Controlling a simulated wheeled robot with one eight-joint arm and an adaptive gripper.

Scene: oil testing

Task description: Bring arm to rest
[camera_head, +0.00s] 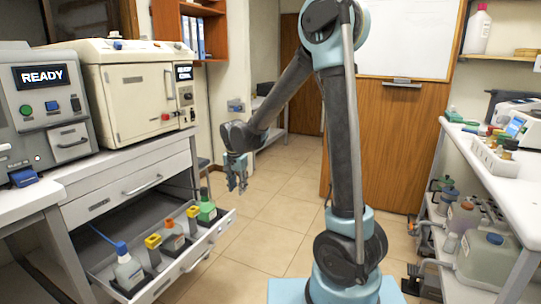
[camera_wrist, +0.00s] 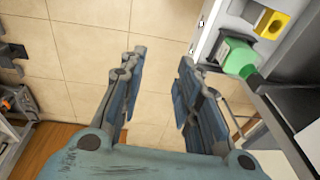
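My gripper (camera_head: 237,184) hangs fingers down over the open floor, to the right of an open drawer (camera_head: 195,257). In the wrist view my gripper (camera_wrist: 158,65) shows two blue-grey fingers spread apart. Only floor tiles show between them, so it is open and empty. My arm bends up from the base and reaches left. The green bottle (camera_head: 207,209) stands at the drawer's right end, beside the gripper and apart from it. It also shows in the wrist view (camera_wrist: 236,57).
The drawer holds a blue-capped wash bottle (camera_head: 128,270) and yellow-topped items (camera_head: 153,248). Two machines stand on the left counter, one reading READY (camera_head: 42,76). A right bench (camera_head: 500,183) holds equipment, with large jugs (camera_head: 484,262) below. The tiled floor (camera_head: 275,205) between is clear.

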